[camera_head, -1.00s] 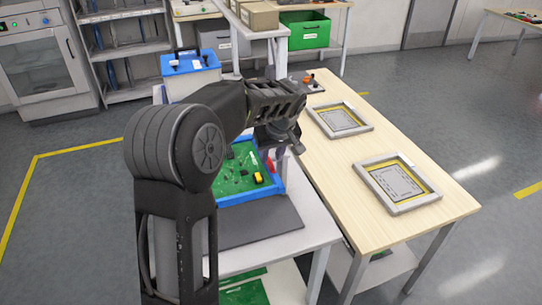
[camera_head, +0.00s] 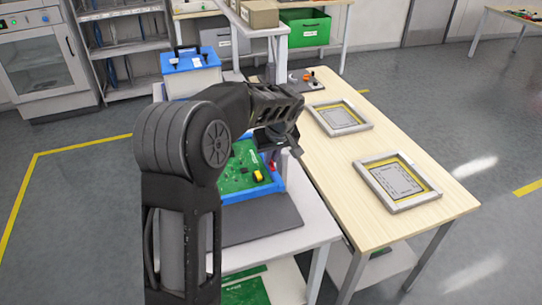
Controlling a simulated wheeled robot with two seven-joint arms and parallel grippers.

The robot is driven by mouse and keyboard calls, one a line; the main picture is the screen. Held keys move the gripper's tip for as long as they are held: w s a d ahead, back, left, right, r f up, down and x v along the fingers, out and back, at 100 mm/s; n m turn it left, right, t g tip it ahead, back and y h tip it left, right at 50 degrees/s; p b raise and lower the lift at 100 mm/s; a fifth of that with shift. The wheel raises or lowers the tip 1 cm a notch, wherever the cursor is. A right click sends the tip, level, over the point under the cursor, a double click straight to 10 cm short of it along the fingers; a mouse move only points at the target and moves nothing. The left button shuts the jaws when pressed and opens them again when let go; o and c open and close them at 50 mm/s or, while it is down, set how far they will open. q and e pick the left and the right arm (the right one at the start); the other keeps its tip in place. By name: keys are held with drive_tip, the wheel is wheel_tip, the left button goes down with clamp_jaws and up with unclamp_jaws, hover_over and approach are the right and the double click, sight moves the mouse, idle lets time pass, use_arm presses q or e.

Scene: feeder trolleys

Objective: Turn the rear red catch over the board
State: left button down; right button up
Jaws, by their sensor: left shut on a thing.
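A green circuit board (camera_head: 236,180) lies in a blue frame (camera_head: 250,194) on the white table. My left gripper (camera_head: 274,154) reaches down at the far right corner of the frame and is shut. A bit of red (camera_head: 272,165), which looks like the rear red catch, shows at its fingertips. The fingers and my arm hide most of it, so its exact angle cannot be told. A yellow part (camera_head: 258,175) sits near the board's right edge. My right gripper is out of view.
A dark mat (camera_head: 250,222) lies in front of the frame. A wooden table on the right holds two grey-framed panels (camera_head: 398,182) (camera_head: 340,118).

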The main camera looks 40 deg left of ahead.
use_arm(q)
drive_tip(key=shift+m+b, duration=0.3)
idle(0.4)
drive_tip(key=m+t+h+b, duration=0.1)
drive_tip(key=m, duration=0.1)
drive_tip(key=shift+s+a+f+m, duration=0.1)
drive_tip(key=shift+m, duration=0.2)
drive_tip(key=m+h, duration=0.1)
drive_tip(key=m, duration=0.2)
drive_tip(key=m+t+h+b, duration=0.1)
drive_tip(key=m, duration=0.2)
drive_tip(key=shift+a+b, duration=0.2)
drive_tip(key=shift+b, duration=0.1)
drive_tip(key=m+h+b, duration=0.1)
drive_tip(key=m+h, duration=0.1)
drive_tip(key=m, duration=0.2)
drive_tip(key=shift+a+m, duration=0.1)
drive_tip(key=shift+m, duration=0.3)
drive_tip(key=shift+m+g+h, duration=0.5)
drive_tip(key=shift+m+h, duration=0.2)
drive_tip(key=shift+m, duration=1.3)
drive_tip(key=c, duration=1.5)
unclamp_jaws()
drive_tip(key=shift+c, duration=0.2)
drive_tip(key=shift+a+r, duration=0.1)
drive_tip(key=shift+r, duration=0.1)
